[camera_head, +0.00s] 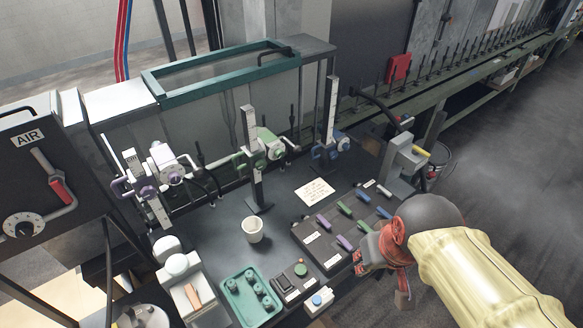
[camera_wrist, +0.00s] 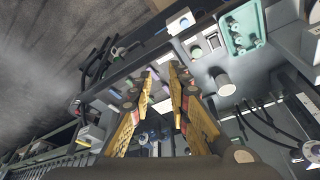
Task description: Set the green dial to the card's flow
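The green dial (camera_head: 250,155) sits on a green-fitted valve unit with a white upright scale, behind the middle of the table. A cream card (camera_head: 314,191) lies flat on the table to the right of that stand; its writing is too small to read. My gripper (camera_wrist: 160,78) shows in the wrist view with two yellow fingers apart and nothing seen between them. In the head view it is partly hidden by my arm, over the right front of the table, well away from the green dial.
A purple unit (camera_head: 139,185) stands left and a blue unit (camera_head: 327,150) right. A white cup (camera_head: 253,229), a green tray (camera_head: 236,300) and a black panel with coloured levers (camera_head: 318,238) occupy the table. The AIR panel (camera_head: 45,165) is far left.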

